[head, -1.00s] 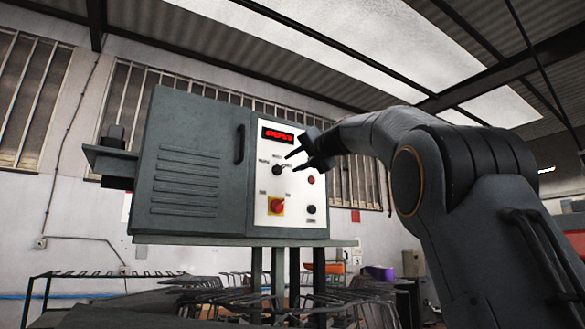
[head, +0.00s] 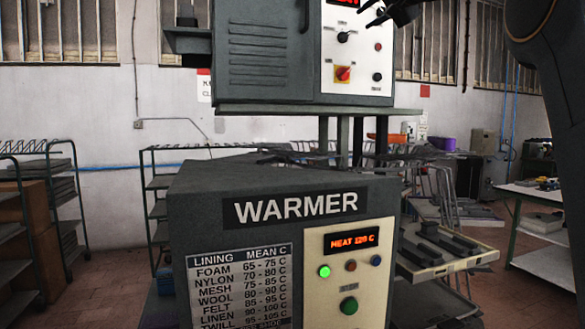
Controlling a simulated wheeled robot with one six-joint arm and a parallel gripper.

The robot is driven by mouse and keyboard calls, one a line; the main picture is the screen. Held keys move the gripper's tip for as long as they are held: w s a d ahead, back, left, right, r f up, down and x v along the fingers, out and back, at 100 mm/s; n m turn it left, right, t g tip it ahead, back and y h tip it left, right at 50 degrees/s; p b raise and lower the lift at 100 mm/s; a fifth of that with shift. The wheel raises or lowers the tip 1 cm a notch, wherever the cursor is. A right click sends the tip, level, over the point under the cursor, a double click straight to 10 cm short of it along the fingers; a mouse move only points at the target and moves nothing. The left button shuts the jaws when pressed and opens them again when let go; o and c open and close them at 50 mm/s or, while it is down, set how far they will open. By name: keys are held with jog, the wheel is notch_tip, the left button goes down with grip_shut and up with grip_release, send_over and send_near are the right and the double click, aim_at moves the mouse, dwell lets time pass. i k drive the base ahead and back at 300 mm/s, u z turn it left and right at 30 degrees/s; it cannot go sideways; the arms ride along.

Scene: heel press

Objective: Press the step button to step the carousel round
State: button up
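The grey control cabinet (head: 268,50) stands at the top of the head view, cut by the upper edge. Its white panel (head: 358,58) carries a black selector knob (head: 343,37), a small red button (head: 378,46), a red switch on a yellow plate (head: 343,73) and a black button (head: 377,77). Their labels are too small to read, so I cannot tell which is the step button. The carousel's wire frames (head: 290,156) show partly behind the warmer. My gripper (head: 367,13) is at the top edge, partly cut off, near the panel's upper right, its dark fingers apart and empty.
A grey warmer (head: 290,190) fills the lower middle, with a green button (head: 348,306), a lit green lamp (head: 324,272) and a display reading "MEAT 120 C". A tray (head: 450,262) juts out on its right. Racks (head: 160,180) stand left, a table (head: 540,200) right.

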aim_at(350, 307)
jog(key=k, duration=1.2)
